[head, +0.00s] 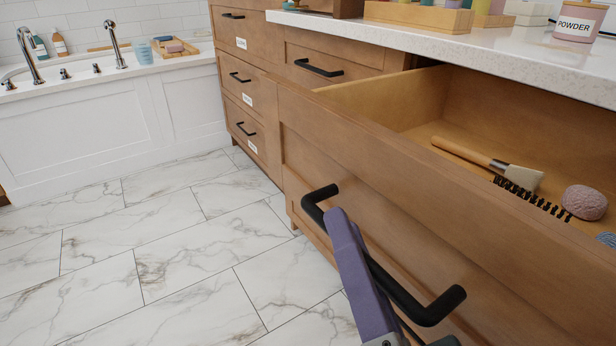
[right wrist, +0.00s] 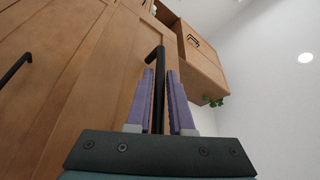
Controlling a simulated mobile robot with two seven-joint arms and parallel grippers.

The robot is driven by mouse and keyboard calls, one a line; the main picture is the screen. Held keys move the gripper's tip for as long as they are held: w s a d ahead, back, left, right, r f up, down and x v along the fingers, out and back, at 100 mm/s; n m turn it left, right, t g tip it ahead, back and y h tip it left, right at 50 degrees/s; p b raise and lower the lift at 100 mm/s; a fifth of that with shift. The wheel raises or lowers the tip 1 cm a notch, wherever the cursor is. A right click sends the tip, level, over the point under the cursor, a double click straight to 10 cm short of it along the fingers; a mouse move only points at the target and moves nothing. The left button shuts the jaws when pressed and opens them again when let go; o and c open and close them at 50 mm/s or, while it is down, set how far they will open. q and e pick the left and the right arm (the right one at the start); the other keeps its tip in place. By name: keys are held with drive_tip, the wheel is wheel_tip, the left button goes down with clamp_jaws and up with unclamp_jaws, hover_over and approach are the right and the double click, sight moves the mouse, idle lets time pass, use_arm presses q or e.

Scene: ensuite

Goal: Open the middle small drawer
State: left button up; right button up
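A wooden drawer (head: 420,185) with a black bar handle (head: 407,297) stands pulled out at the right of the head view. My right gripper (head: 342,222) is at this handle, with a purple finger across the bar. In the right wrist view the handle (right wrist: 159,60) runs between the two purple fingers, which sit close on either side of it. A stack of narrower labelled drawers, with a middle one (head: 260,88), stands farther left and looks closed. I cannot tell from the labels which drawer is the task's. My left gripper is not in view.
In the open drawer lie a wooden-handled brush (head: 480,158), a black bristled item (head: 530,196) and a pink stone (head: 584,202). A white counter (head: 430,45) with a powder jar (head: 577,22) overhangs it. The marble floor (head: 170,245) is clear; a bathtub (head: 90,115) stands behind.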

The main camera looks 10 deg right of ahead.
drive_tip(key=o, duration=0.3)
drive_tip(key=shift+o, duration=0.2)
drive_tip(key=v, duration=1)
drive_tip(key=shift+d, duration=0.1)
